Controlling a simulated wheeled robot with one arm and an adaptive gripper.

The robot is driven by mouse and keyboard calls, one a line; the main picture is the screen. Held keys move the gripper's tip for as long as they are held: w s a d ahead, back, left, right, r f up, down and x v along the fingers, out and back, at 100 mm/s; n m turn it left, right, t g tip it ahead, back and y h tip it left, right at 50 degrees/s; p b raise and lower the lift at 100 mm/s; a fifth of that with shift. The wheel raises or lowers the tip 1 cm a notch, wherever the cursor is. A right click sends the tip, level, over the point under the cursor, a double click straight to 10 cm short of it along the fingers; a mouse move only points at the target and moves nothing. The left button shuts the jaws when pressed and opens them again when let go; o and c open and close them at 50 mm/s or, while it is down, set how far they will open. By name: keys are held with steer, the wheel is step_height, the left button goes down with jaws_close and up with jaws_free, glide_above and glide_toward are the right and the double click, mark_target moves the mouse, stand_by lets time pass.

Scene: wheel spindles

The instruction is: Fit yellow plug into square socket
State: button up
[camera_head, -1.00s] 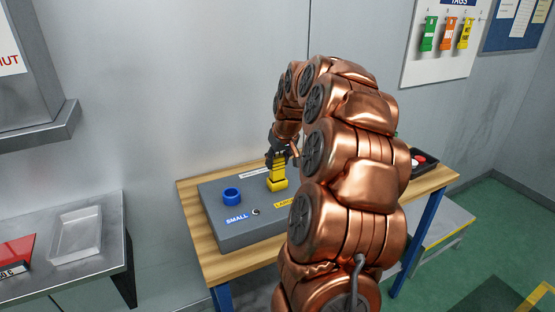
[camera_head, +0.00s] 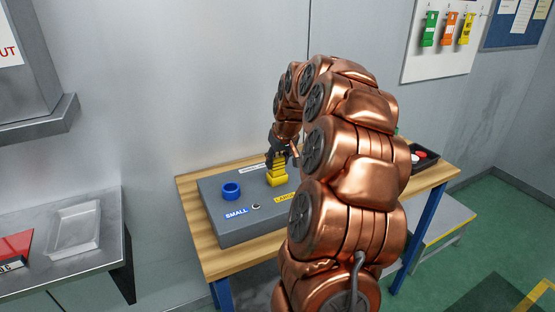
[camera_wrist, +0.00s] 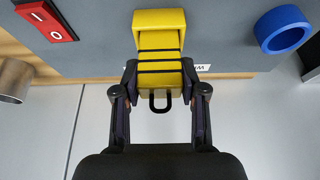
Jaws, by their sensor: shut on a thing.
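The yellow plug (camera_wrist: 160,55) has dark bands around it and is held between the two fingers of my gripper (camera_wrist: 160,82). In the head view my gripper (camera_head: 281,150) is over the grey box, with the plug (camera_head: 276,165) pointing down under it. The yellow square socket (camera_head: 277,181) stands on the box top directly below the plug; it also shows in the wrist view (camera_wrist: 159,17). The plug's lower end meets the socket opening in both views. I cannot tell how deep it sits.
The grey box (camera_head: 235,228) stands on a wooden-topped table (camera_head: 190,202). A blue ring (camera_head: 231,190) is left of the yellow socket, near the SMALL label. A red switch (camera_wrist: 47,20) shows in the wrist view. A black tray (camera_head: 428,160) is at the table's right.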

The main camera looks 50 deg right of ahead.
steer(key=shift+f, duration=0.4)
steer(key=o, duration=1.3)
steer(key=shift+o, duration=0.2)
steer(key=shift+r, duration=0.1)
steer(key=v, duration=1.2)
steer(key=s+a+f+n+g+y, duration=0.1)
steer(key=a+f+n, duration=0.1)
steer(key=a, duration=1.3)
steer(key=s+a+f+g, duration=0.1)
steer(key=s+a+f, duration=0.2)
steer(key=s+a, duration=0.3)
steer(key=s+a+f+n+g, duration=0.1)
steer(key=s+a+f+g, duration=0.1)
steer(key=s+a, duration=0.4)
steer(key=a+f, duration=0.1)
steer(key=a, duration=0.3)
steer(key=shift+s+a+f+n+y, duration=0.25)
steer(key=shift+a+n+y, duration=0.05)
steer(key=shift+a+y, duration=0.1)
steer(key=s+a+f, duration=0.1)
steer(key=s, duration=0.3)
steer(key=s+a+f+g, duration=0.1)
steer(key=s+f, duration=0.1)
steer(key=s, duration=0.2)
steer(key=s+a+f+g, duration=0.1)
steer(key=s+a+f, duration=0.1)
steer(key=s, duration=0.2)
steer(key=shift+c, duration=0.2)
